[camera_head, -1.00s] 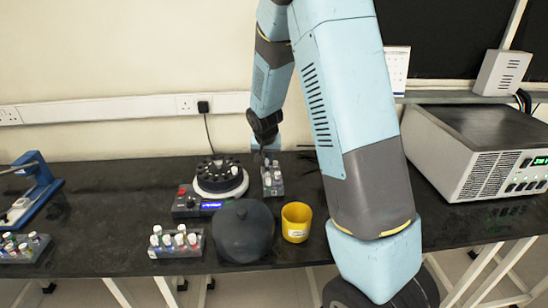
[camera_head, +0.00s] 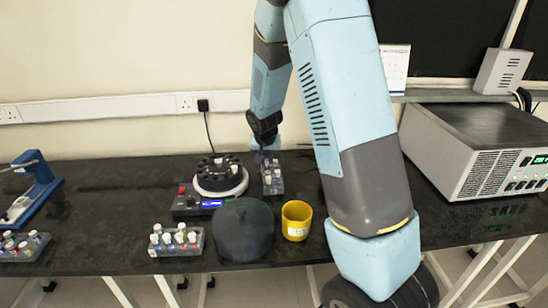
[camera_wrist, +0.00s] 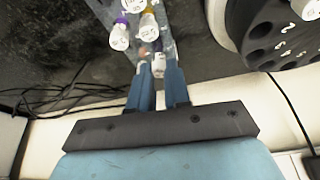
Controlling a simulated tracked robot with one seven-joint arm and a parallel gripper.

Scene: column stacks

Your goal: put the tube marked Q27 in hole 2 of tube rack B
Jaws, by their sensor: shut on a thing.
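My gripper (camera_wrist: 158,72) is shut on a tube with a white cap (camera_wrist: 159,65), at the end of a narrow tube rack (camera_wrist: 126,70). Whether the tube still sits in a hole is unclear. In the head view my gripper (camera_head: 268,148) is low at the far end of that rack (camera_head: 273,190), right of the round rotor. Several more capped tubes stand in the rack, one with a purple band (camera_wrist: 119,37). I cannot read Q27 on any tube, nor a letter B on any rack.
A dark rotor with numbered holes (camera_head: 220,175) stands beside the rack. A dark round lid (camera_head: 243,230) and a yellow cup (camera_head: 297,220) stand in front. Other tube racks are at front (camera_head: 176,250) and far left (camera_head: 22,254). A cable (camera_wrist: 60,98) lies behind.

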